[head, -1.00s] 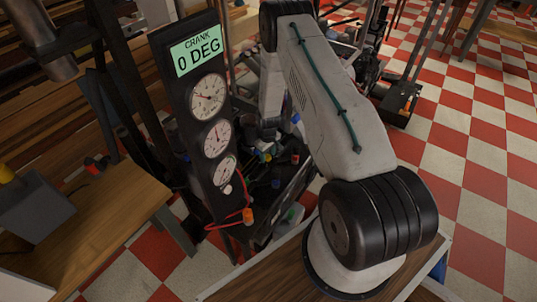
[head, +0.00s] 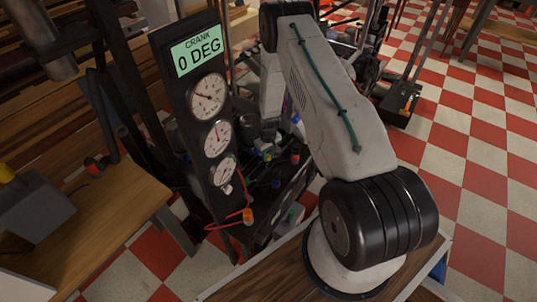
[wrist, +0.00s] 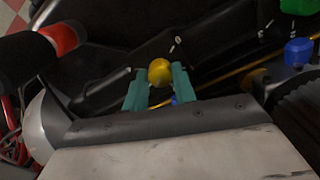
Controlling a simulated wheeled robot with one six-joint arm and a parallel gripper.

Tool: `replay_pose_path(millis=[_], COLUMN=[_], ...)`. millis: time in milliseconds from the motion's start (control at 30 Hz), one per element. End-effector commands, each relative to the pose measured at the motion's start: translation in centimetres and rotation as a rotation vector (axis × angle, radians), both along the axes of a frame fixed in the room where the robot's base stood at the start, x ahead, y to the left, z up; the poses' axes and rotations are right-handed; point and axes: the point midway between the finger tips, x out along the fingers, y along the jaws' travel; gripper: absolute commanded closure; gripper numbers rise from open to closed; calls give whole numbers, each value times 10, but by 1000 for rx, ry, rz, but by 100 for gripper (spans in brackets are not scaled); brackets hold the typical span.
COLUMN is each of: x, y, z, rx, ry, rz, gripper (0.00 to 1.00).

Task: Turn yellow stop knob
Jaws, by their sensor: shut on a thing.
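The round yellow knob (wrist: 159,72) is at the middle of the wrist view, above dark metal parts. My gripper (wrist: 160,84) has teal fingers on its left and right sides and is shut on the knob. A small blue part shows just below the knob, between the fingers. In the head view, my arm's end reaches down among the crowded parts behind the gauge panel. The fingers and knob are too small and covered there to make out clearly.
A gauge panel (head: 207,115) reading "CRANK 0 DEG" stands left of my arm. In the wrist view, a black cylinder with a red end (wrist: 62,38) is upper left, and a blue knob (wrist: 298,51) and a green part (wrist: 302,6) are at right. A wooden table (head: 85,225) stands left.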

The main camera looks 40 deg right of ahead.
Motion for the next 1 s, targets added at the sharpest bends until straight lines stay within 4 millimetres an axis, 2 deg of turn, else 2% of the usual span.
replay_pose_path(millis=[1000], x=[2], y=[3], z=[0], rx=[0], ry=[-1], rz=[-927], gripper=[96])
